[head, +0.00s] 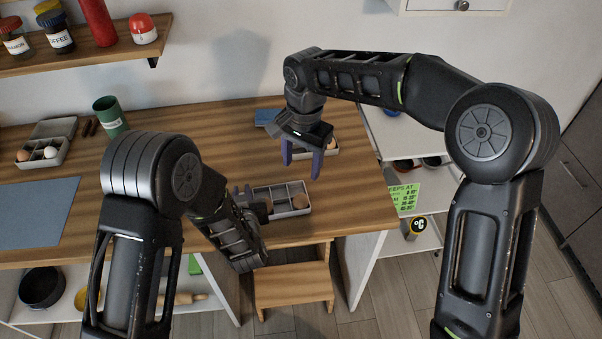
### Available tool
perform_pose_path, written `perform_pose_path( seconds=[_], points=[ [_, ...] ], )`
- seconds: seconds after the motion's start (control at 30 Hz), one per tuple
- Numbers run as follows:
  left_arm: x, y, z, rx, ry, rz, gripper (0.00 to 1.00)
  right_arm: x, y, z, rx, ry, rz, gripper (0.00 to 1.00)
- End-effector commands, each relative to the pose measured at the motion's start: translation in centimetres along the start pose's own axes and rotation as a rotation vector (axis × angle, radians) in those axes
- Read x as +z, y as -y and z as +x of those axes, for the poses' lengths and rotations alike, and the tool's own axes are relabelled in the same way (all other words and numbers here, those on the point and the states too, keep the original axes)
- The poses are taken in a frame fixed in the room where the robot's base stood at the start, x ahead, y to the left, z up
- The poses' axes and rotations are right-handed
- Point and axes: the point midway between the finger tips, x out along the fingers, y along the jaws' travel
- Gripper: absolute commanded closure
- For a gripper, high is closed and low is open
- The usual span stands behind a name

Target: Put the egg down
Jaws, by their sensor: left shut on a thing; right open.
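My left gripper (247,196) is low at the left side of a grey compartment box (283,187) near the table's front edge. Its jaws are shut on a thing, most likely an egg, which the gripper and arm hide. My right gripper (302,157) is open, fingers pointing down, above the table behind that box.
A third open box (41,153) with a white and a brown egg stands at the left. A green cup (110,117) and a blue-grey mat (36,212) are also on the wooden table (190,115). A wooden stool (293,283) stands below the front edge.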

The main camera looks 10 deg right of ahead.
Motion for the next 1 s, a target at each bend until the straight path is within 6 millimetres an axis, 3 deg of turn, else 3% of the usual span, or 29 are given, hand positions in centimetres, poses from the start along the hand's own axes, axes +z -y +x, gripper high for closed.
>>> perform_pose_path(
  seconds=[0.63, 0.67, 0.93, 1.0],
  points=[
    [0.01, 0.0, 0.0, 0.0, 0.0, 0.0, 1.0, -0.01, -0.04, -0.42, 0.001, 0.0, 0.0, 0.43],
    [0.01, 0.0, 0.0, 0.0, 0.0, 0.0, 0.82, -0.01, -0.04, -0.42, 0.001, 0.0, 0.0, 0.43],
    [0.0, 0.0, 0.0, 0.0, 0.0, 0.0, 0.6, -0.01, -0.04, -0.42, 0.001, 0.0, 0.0, 0.43],
    [0.0, -0.01, 0.0, 0.0, 0.0, 0.0, 0.59, -0.01, -0.04, -0.42, 0.001, 0.0, 0.0, 0.43]
  ],
)
